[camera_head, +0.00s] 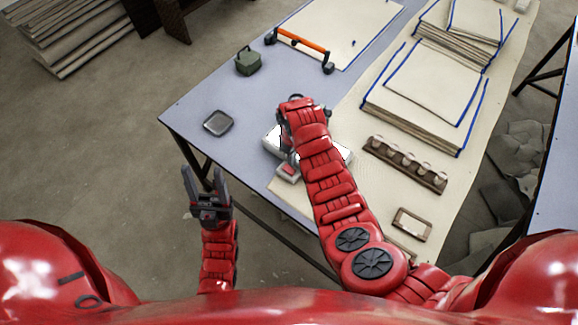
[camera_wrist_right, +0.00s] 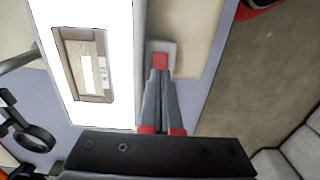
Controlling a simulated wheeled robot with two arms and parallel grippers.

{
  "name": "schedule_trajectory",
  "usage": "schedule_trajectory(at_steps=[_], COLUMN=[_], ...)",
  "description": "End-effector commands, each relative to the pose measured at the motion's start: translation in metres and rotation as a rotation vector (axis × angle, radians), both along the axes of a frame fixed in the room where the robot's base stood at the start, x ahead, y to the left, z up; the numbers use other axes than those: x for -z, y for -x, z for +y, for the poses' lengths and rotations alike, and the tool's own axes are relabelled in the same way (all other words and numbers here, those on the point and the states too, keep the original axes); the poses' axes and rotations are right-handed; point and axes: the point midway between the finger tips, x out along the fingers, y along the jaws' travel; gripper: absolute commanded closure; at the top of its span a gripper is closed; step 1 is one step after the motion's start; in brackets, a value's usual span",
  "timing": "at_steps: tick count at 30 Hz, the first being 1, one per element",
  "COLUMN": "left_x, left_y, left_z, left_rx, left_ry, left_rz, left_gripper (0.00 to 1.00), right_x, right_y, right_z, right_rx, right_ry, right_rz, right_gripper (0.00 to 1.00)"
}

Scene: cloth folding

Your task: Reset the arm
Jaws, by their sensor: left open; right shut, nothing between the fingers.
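My left gripper (camera_head: 206,186) is open and empty, its fingers pointing away from me. In the head view it hangs over the floor, left of the table's near edge. My right arm reaches out over the table (camera_head: 190,100). My right gripper shows in the wrist view (camera_wrist_right: 160,62) with its fingers shut together and nothing between them. A white box-like object (camera_wrist_right: 110,20) with a brown-framed inset lies beside the fingers. In the head view my right arm partly hides it.
Stacked cream cloths with blue edges (camera_head: 425,90) lie at the right. A brown rack (camera_head: 405,163) and a small brown frame (camera_head: 411,224) lie nearer.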

Motion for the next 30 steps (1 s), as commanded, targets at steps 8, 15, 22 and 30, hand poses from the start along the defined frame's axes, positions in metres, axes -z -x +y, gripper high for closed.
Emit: schedule_trajectory(at_steps=[8, 15, 22, 30], left_x=[-0.008, -0.008, -0.008, -0.007], left_y=[0.000, 0.000, 0.000, 0.000], left_z=[0.000, 0.000, 0.000, 0.000], left_rx=[0.000, 0.000, 0.000, 0.000], left_ry=[0.000, 0.000, 0.000, 0.000], left_rz=[0.000, 0.000, 0.000, 0.000], left_gripper=[0.45, 0.45, 0.45, 0.45], right_x=[-0.018, -0.018, -0.017, 0.003], right_y=[0.000, 0.000, 0.000, -0.052], right_z=[-0.001, -0.001, -0.001, -0.012], right_rx=[0.002, 0.002, 0.002, 0.080], right_ry=[0.001, 0.001, 0.000, -0.077], right_rz=[0.001, 0.001, 0.000, -0.277], right_gripper=[1.00, 1.00, 1.00, 1.00])
